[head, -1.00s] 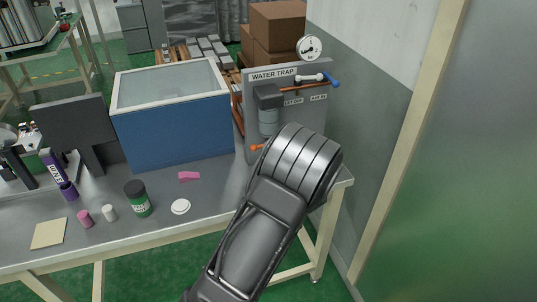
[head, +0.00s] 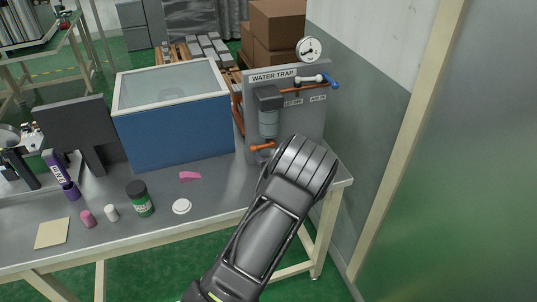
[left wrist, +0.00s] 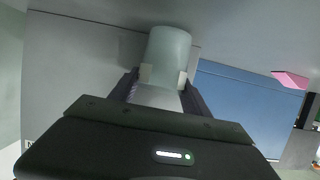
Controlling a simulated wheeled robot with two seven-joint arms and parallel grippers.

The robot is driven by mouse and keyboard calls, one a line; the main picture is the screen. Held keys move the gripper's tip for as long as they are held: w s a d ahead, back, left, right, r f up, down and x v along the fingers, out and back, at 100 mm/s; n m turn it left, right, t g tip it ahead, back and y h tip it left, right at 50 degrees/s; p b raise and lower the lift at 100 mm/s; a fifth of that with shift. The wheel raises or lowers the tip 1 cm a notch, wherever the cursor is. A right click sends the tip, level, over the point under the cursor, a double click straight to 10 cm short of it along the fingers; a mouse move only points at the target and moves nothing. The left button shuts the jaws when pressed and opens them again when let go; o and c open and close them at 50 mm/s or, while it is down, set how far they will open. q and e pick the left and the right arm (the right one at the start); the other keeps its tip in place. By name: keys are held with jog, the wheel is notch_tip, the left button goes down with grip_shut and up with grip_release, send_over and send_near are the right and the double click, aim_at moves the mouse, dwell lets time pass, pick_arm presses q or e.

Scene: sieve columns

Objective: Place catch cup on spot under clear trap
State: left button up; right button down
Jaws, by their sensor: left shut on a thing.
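The clear trap (head: 268,122) hangs on the grey panel labelled WATER TRAP at the back right of the bench, with an orange valve handle (head: 262,147) below it. My left wrist stands in front of the panel's lower part in the head view and hides its own fingers. In the left wrist view my left gripper (left wrist: 162,82) is shut on a pale, translucent cup (left wrist: 170,48), taken to be the catch cup. The spot under the trap is hidden or cannot be made out. My right gripper is out of view.
A blue lidded tank (head: 175,130) stands left of the panel. A pink piece (head: 190,176), a white disc (head: 181,206) and a green jar (head: 139,198) are on the bench (head: 225,185). A wall lies to the right of the bench.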

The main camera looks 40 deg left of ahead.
pick_arm(q)
jog(key=shift+f, duration=0.2)
jog(key=shift+f, duration=0.2)
jog(key=o, duration=1.5)
jog(key=shift+r, duration=0.1)
jog(key=shift+c, duration=0.2)
jog(key=shift+r, duration=0.15)
jog(key=shift+d, duration=0.15)
jog(key=b+v, duration=0.1)
jog(key=v, duration=1)
jog(key=shift+s+d, duration=0.3)
jog(key=shift+r, duration=0.15)
